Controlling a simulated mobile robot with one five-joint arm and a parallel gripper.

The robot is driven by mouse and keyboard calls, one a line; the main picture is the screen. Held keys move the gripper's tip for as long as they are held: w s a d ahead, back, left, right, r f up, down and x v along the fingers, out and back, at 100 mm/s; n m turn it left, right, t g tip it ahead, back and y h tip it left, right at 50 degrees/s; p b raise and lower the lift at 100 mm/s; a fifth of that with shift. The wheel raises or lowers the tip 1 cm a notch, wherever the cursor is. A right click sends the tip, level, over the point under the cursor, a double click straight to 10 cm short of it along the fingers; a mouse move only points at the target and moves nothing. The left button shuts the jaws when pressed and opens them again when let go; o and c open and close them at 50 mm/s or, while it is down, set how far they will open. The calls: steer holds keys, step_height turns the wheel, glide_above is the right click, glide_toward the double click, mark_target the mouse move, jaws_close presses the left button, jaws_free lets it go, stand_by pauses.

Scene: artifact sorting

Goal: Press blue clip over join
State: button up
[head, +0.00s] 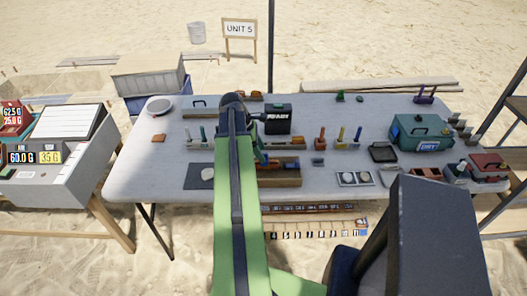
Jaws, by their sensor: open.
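My green arm reaches up over the table, and my gripper (262,158) is open, small and partly hidden behind the arm link. It is over the left part of a brown wooden block (286,173) near the table's middle. A small blue-grey piece (318,161) lies right of the block, apart from the gripper; I cannot tell whether it is the blue clip. A blue upright piece (357,138) stands in a rack farther right. The join cannot be made out, and part of the block is hidden by my arm.
A black box marked READY (278,120) stands behind the wooden block. A teal case (421,132) and a red case (487,166) stand at the right. The table (135,178) is clear at its front left.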

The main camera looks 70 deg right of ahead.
steer(key=p+v, duration=1.1)
steer(key=v, duration=0.3)
